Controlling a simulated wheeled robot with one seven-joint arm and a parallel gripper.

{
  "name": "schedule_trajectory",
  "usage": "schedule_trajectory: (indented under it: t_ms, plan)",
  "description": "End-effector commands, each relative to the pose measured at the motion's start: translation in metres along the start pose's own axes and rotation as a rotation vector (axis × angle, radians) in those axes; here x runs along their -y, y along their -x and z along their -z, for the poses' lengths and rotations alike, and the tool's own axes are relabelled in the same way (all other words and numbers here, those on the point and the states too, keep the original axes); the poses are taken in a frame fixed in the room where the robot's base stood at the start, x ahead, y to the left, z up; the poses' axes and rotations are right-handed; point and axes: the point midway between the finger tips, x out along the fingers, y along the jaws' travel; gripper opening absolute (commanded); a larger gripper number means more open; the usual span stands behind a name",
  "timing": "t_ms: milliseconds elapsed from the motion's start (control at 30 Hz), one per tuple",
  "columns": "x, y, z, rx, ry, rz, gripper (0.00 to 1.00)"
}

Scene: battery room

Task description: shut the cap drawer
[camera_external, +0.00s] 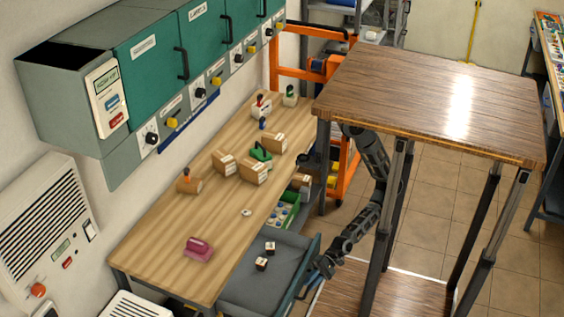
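A grey drawer (238,290) is pulled out from under the front part of the wooden workbench. Two small white-and-brown boxes (262,264) lie in it. Behind it, a second open space or drawer under the bench holds a green bin (282,214) with blue and white pieces. No label shows which one is the cap drawer. My gripper (322,268) is low, just to the right of the grey drawer's front panel (302,270), close to its handle. I cannot tell whether it touches, and its fingers are too small to read.
The workbench (222,225) carries several cardboard boxes (253,172), a pink object (198,249) and a green tool (261,152). Green wall cabinets (150,62) hang above. An orange frame (347,170) stands behind. A wood-topped frame (420,95) covers part of the floor at right.

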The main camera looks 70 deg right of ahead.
Motion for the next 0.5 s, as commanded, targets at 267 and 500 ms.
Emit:
schedule_trajectory:
  t_ms: [267,500]
  plan:
    - [-0.0003,0.0003,-0.0001,0.000,0.000,0.000,0.00]
    - [0.0001,0.0001,0.0004,0.000,0.000,0.000,0.00]
